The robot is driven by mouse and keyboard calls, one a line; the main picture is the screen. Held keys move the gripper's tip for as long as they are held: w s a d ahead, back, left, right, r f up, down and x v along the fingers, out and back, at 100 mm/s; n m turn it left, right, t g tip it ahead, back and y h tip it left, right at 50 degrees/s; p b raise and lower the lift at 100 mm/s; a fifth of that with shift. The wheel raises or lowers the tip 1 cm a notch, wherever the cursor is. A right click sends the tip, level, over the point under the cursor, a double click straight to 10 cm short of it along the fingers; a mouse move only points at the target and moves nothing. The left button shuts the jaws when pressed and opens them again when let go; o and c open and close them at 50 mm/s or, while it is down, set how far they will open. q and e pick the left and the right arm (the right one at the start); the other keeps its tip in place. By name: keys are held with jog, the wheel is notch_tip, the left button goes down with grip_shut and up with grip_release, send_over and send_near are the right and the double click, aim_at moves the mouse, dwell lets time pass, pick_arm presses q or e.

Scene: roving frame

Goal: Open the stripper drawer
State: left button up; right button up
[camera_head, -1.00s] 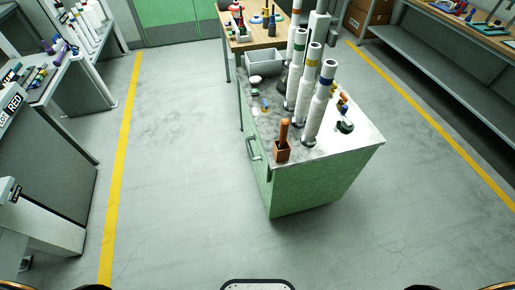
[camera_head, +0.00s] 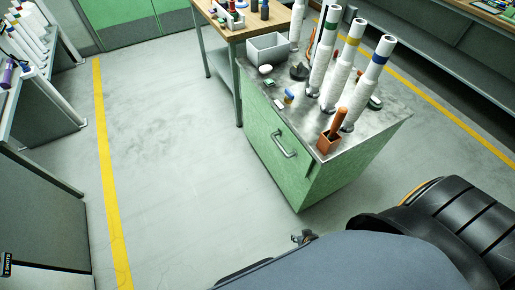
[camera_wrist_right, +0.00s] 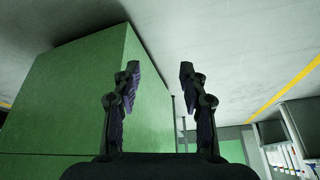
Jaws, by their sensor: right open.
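A green cabinet (camera_head: 335,181) with a grey worktop (camera_head: 385,118) stands right of centre in the head view. Its left-facing green drawer front (camera_head: 268,138) has a metal bar handle (camera_head: 284,146) and looks flush and shut. My right gripper (camera_head: 302,238) shows small below the cabinet's near corner, apart from the handle, mostly hidden by my arm. In the right wrist view my right gripper (camera_wrist_right: 160,80) is open, with nothing between its fingers. Green cabinet panels (camera_wrist_right: 85,85) fill the left there; the handle does not show. My left gripper is not in view.
The worktop holds tall white rolls (camera_head: 370,80), a grey bin (camera_head: 270,49) and an orange holder (camera_head: 329,143). A wooden table (camera_head: 240,31) stands behind. Grey benches (camera_head: 35,200) line the left. The floor (camera_head: 175,170) between is clear.

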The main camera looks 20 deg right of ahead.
jog(key=w+m+t+b, duration=0.35)
jog(key=w+b, duration=0.25)
jog(key=w, duration=0.5)
jog(key=m+t+h+b, duration=0.5)
jog(key=m+t+b, duration=0.65)
jog(key=b, duration=0.75)
send_near(279, 146)
jog(key=m+g, duration=0.2)
jog(key=x, duration=0.9)
jog(key=shift+w+r, duration=0.2)
jog(key=shift+r, duration=0.1)
jog(key=shift+w+d+r, duration=0.1)
jog(key=shift+w+d, duration=0.1)
jog(key=shift+w, duration=0.4)
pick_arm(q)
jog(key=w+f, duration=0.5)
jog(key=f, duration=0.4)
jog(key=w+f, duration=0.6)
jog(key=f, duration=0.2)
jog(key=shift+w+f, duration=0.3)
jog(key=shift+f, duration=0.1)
pick_arm(e)
grip_shut()
